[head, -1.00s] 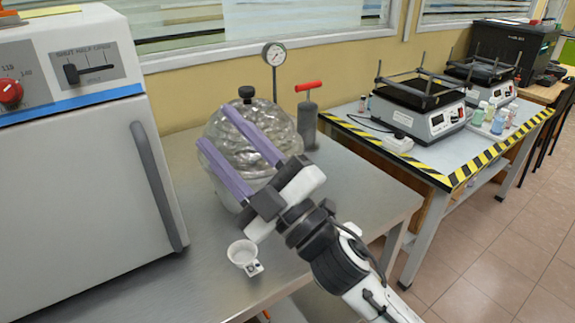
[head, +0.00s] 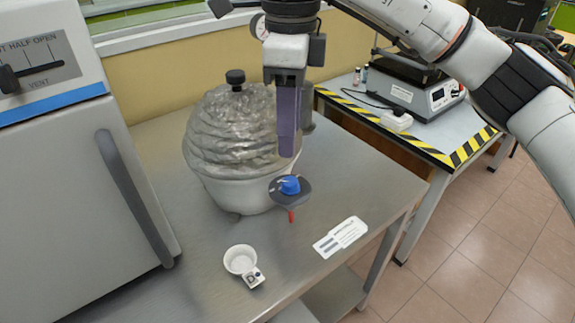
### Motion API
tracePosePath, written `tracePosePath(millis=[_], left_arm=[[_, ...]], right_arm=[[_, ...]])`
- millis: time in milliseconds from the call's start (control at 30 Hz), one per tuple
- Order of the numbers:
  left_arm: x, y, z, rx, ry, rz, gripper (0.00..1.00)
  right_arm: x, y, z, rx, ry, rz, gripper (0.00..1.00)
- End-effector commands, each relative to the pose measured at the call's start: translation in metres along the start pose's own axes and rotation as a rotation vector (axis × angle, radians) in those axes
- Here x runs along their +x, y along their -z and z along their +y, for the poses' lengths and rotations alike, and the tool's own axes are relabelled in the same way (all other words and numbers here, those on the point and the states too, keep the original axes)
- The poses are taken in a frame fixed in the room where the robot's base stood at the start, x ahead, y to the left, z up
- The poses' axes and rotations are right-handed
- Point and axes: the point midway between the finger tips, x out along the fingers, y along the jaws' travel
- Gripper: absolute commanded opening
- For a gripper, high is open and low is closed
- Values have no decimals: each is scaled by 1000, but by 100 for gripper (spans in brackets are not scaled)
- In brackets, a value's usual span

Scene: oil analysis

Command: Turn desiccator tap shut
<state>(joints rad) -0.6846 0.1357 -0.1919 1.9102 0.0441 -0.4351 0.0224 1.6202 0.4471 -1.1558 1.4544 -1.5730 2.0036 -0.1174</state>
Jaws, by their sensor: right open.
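The desiccator (head: 230,140) stands on the steel bench, a clear, ribbed dome with a black knob on top and a pale lower bowl. Its tap (head: 289,186) sticks out at the front right, a blue knob on a dark disc with a red pointer aimed toward the bench's front. My right gripper (head: 289,153) points down, open, its purple fingers seen nearly edge-on just above the tap. The fingertips look apart from the blue knob. They hide a strip of the dome's right side. My left gripper is out of view.
A small white cup with a tag (head: 241,260) and a white label card (head: 340,237) lie on the bench in front. A white oven (head: 60,190) fills the left side. A second table with striped edging (head: 440,157) stands at the right.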

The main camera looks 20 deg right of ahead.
Motion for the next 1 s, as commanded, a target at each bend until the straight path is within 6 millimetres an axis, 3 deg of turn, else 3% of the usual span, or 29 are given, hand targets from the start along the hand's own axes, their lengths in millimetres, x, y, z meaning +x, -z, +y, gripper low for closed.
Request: tracePosePath(millis=[600, 1000], left_arm=[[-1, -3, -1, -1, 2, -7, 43], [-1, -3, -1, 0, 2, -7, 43]], right_arm=[[92, 3, 0, 1, 1, 8, 43], [100, 2, 0, 0, 3, 6, 43]])
